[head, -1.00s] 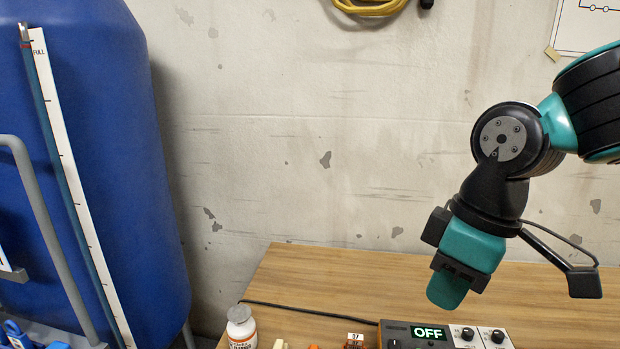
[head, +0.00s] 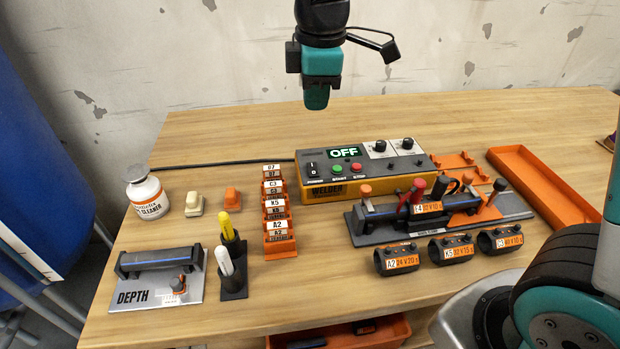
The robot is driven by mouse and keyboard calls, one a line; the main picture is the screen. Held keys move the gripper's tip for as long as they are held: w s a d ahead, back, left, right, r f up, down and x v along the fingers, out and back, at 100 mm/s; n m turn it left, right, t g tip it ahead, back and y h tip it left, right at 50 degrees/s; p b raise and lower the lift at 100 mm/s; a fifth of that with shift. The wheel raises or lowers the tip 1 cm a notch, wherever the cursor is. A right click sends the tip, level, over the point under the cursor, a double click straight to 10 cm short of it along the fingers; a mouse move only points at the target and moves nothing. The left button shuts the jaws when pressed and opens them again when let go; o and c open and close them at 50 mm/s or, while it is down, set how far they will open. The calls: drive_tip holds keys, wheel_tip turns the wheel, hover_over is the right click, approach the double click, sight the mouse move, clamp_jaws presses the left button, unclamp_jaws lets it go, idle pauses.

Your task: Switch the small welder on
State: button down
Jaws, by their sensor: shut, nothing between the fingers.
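The small welder (head: 365,170) is an orange and grey box on the wooden bench, in the middle of the head view. Its green display (head: 344,153) reads OFF. A black rocker switch (head: 312,168) sits at the left of its front face, with a green button (head: 337,168) and a red button (head: 356,167) to its right. Two black knobs sit on its right side. My gripper (head: 317,104) hangs above and behind the welder, pointing down, apart from it. It is shut and empty.
A clamp fixture (head: 440,211) holding a pipe stands in front of the welder. Black couplers (head: 397,259) lie before it. An orange card rack (head: 278,215), marker holder (head: 233,265) and cleaner bottle (head: 146,193) stand left. An orange tray (head: 541,190) lies right.

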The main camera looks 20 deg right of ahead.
sight(312, 164)
drive_tip(key=shift+n, duration=0.4)
drive_tip(key=w+f, duration=0.1)
drive_tip(key=f, duration=0.4)
drive_tip(key=w+f+b, duration=0.1)
drive_tip(key=f, duration=0.4)
drive_tip(key=w+f, duration=0.1)
drive_tip(key=f, duration=0.4)
drive_tip(key=shift+w+d, duration=0.3)
drive_tip(key=shift+d, duration=0.05)
